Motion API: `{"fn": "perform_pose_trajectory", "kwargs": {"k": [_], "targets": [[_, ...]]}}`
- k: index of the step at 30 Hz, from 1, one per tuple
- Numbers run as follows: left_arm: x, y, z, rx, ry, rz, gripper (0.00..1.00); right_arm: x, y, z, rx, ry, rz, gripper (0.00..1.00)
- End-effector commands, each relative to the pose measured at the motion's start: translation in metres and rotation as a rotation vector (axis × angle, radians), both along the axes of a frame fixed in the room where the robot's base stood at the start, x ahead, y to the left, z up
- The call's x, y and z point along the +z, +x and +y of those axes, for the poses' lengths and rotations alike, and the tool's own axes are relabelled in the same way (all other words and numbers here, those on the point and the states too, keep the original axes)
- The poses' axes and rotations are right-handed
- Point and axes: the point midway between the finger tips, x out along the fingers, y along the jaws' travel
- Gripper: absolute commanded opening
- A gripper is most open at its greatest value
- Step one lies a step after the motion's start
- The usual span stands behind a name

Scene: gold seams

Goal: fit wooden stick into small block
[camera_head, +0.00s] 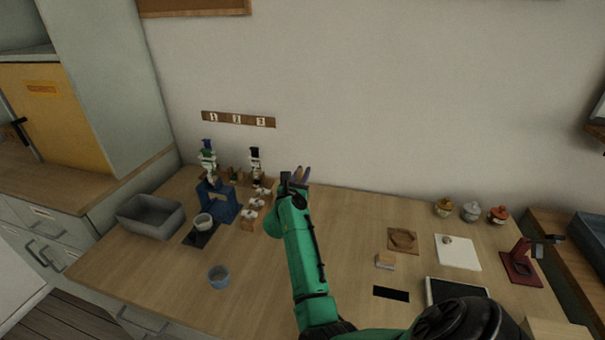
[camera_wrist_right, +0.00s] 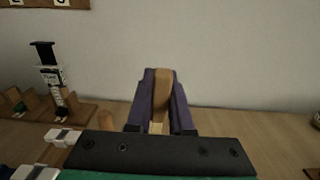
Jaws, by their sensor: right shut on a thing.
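My right gripper (camera_head: 300,174) is raised above the back of the table, with its dark purple fingers pointing toward the wall. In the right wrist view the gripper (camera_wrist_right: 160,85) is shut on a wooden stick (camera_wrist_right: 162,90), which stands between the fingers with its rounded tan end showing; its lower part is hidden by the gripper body. A small light wooden block (camera_head: 385,261) lies on the table to the right of my right arm; I cannot make out a hole in it. My left gripper is not in view.
A grey bin (camera_head: 151,216), a blue stand (camera_head: 218,203) and a blue-grey cup (camera_head: 219,277) are at left. A square wooden tray (camera_head: 402,240), a white board (camera_head: 457,253), a dark tablet (camera_head: 455,291) and a red stand (camera_head: 521,264) are at right. Small jars (camera_head: 471,211) line the back.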

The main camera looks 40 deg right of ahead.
Motion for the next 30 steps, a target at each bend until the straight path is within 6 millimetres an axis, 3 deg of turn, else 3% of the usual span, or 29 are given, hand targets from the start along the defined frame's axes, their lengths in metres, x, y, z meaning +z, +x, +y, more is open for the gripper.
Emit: {"fn": "perform_pose_trajectory", "kwargs": {"k": [18,30], "targets": [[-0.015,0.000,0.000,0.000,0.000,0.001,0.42,-0.017,0.000,0.000,0.000,0.000,0.000,0.00],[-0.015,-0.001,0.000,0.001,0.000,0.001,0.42,-0.017,0.000,0.000,0.000,0.000,0.000,0.00]]}}
